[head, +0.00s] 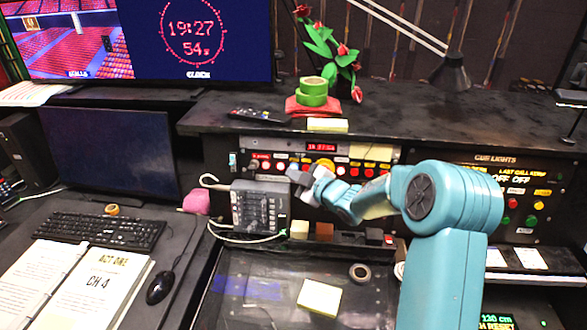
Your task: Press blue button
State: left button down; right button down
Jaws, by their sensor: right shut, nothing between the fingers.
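My right arm, teal, comes in from the lower right, and its gripper (297,175) is in front of the black button panel (248,146). The gripper is shut and empty. Its tip is close to the panel's lower left part, just above the small grey-black box; I cannot tell whether it touches the panel. My left gripper is not in view.
A grey-black box (252,208) with cables stands below the panel. A keyboard (100,231), mouse (160,287) and open binder (90,290) lie at the left. Green tape rolls (313,92) sit on the ledge.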

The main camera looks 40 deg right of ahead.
jog(key=shift+d, duration=0.15)
jog(key=shift+w+d+f, duration=0.1)
jog(key=shift+d, duration=0.05)
jog(key=shift+w+d, duration=0.1)
jog(key=shift+w+d, duration=0.25)
jog(key=shift+d, duration=0.05)
dwell(0.7)
jog(key=shift+s+a+b, duration=0.3)
jog(key=shift+a+b, duration=0.1)
jog(key=shift+b, duration=0.35)
jog(key=shift+s+a, duration=0.2)
jog(key=shift+a, duration=0.05)
